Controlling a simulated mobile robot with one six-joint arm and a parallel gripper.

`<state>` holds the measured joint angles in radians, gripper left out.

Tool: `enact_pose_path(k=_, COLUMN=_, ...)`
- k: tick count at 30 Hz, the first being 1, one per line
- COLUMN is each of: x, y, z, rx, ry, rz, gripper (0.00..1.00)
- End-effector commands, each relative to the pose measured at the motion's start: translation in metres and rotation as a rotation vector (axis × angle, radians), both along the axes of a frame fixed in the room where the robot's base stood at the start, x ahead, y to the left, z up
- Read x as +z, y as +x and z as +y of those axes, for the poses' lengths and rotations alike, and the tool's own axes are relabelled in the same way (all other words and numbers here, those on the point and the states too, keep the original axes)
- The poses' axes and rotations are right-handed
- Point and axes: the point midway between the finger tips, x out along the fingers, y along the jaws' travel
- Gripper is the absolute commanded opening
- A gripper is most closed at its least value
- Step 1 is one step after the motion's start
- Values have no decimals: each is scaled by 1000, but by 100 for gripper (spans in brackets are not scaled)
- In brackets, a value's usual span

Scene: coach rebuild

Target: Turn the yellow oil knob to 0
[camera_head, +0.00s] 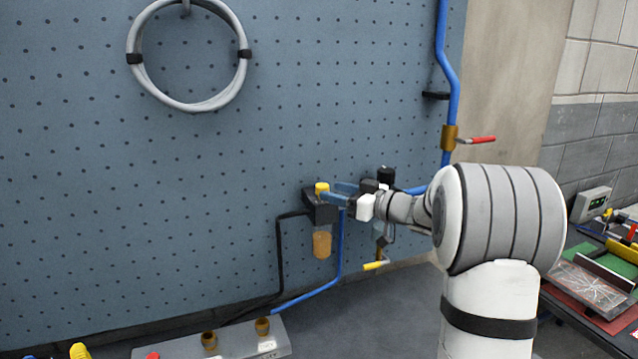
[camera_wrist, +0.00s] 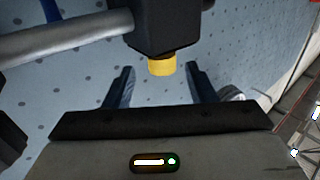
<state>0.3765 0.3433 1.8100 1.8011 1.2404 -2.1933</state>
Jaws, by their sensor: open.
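The yellow oil knob (camera_head: 321,188) sits on top of a black lubricator unit (camera_head: 319,208) mounted at the pegboard, with an amber bowl (camera_head: 322,244) below it. In the wrist view the yellow knob (camera_wrist: 162,65) sticks out from the black housing (camera_wrist: 165,28). My gripper (camera_head: 336,192) is open beside the knob in the head view. In the wrist view its two blue fingers (camera_wrist: 160,80) stand apart, one on each side of the knob, with gaps showing. I cannot tell whether either finger touches it. No scale or number on the knob can be read.
A black hose (camera_head: 280,250) and blue pipes (camera_head: 341,250) run from the unit. A yellow-handled valve (camera_head: 376,265) hangs below my wrist. A red-handled valve (camera_head: 475,140) is on the blue pipe to the right. A grey manifold block (camera_head: 240,340) lies below.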

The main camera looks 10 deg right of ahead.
Motion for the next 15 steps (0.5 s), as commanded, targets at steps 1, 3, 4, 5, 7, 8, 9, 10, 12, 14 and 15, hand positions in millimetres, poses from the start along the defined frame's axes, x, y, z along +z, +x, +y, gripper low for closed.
enact_pose_path(k=1, x=4, y=7, z=9, rx=6, ry=1, rz=1, gripper=51)
enact_pose_path(k=3, x=3, y=14, z=18, rx=7, ry=-1, rz=2, gripper=51)
enact_pose_path(k=4, x=3, y=17, z=21, rx=8, ry=0, rz=3, gripper=51)
enact_pose_path(k=5, x=3, y=20, z=24, rx=8, ry=1, rz=2, gripper=51)
enact_pose_path(k=7, x=3, y=25, z=30, rx=9, ry=1, rz=2, gripper=51)
enact_pose_path(k=8, x=2, y=26, z=32, rx=9, ry=0, rz=3, gripper=51)
enact_pose_path(k=9, x=1, y=28, z=34, rx=9, ry=-1, rz=2, gripper=51)
enact_pose_path(k=10, x=1, y=29, z=35, rx=9, ry=-1, rz=2, gripper=51)
enact_pose_path(k=12, x=0, y=30, z=36, rx=8, ry=-1, rz=2, gripper=51)
enact_pose_path(k=14, x=0, y=31, z=37, rx=8, ry=-1, rz=2, gripper=51)
enact_pose_path(k=15, x=0, y=31, z=37, rx=8, ry=-1, rz=2, gripper=51)
